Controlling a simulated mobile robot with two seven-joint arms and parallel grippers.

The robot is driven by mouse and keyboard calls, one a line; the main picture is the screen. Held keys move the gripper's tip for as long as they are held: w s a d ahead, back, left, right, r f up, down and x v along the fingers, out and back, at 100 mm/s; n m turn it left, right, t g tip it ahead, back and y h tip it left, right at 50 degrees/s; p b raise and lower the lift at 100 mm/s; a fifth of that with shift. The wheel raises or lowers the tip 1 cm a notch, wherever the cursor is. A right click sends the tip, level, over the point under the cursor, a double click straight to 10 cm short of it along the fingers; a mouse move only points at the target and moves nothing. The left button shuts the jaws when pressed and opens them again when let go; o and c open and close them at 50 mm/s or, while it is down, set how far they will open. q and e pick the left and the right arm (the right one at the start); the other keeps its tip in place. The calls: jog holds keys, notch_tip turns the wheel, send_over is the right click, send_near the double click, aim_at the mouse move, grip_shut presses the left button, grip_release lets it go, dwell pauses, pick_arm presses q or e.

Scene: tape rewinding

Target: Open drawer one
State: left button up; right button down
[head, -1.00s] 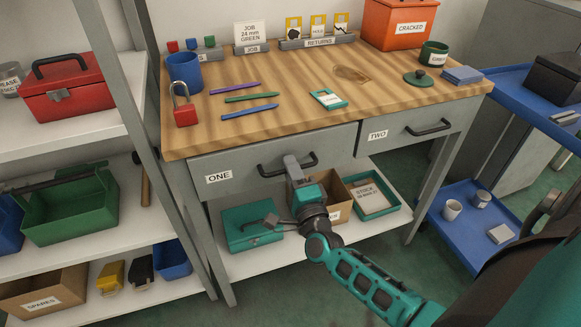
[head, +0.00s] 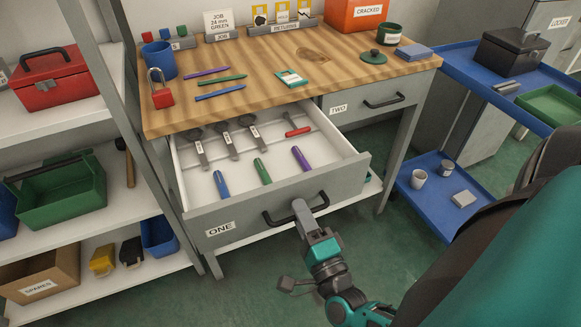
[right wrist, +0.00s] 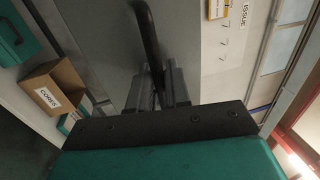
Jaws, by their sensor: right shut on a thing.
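Drawer ONE (head: 272,228) of the workbench is pulled well out, with its white inside showing. My right gripper (head: 304,206) is shut on the right part of the black drawer handle (head: 270,218). The handle also shows between the fingers in the right wrist view (right wrist: 149,40). My left gripper is not in view.
Drawer TWO (head: 360,101) is closed. The benchtop (head: 330,85) holds a red padlock (head: 161,97), a blue cup (head: 159,60) and several pens. A shelf unit stands left, a blue trolley (head: 415,200) right. Green floor is clear before the bench.

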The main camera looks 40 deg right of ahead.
jog(key=v, duration=0.3)
jog(key=shift+s+a+r, duration=0.1)
jog(key=shift+s+r, duration=0.2)
jog(key=shift+s, duration=0.15)
jog(key=c, duration=1.3)
grip_release()
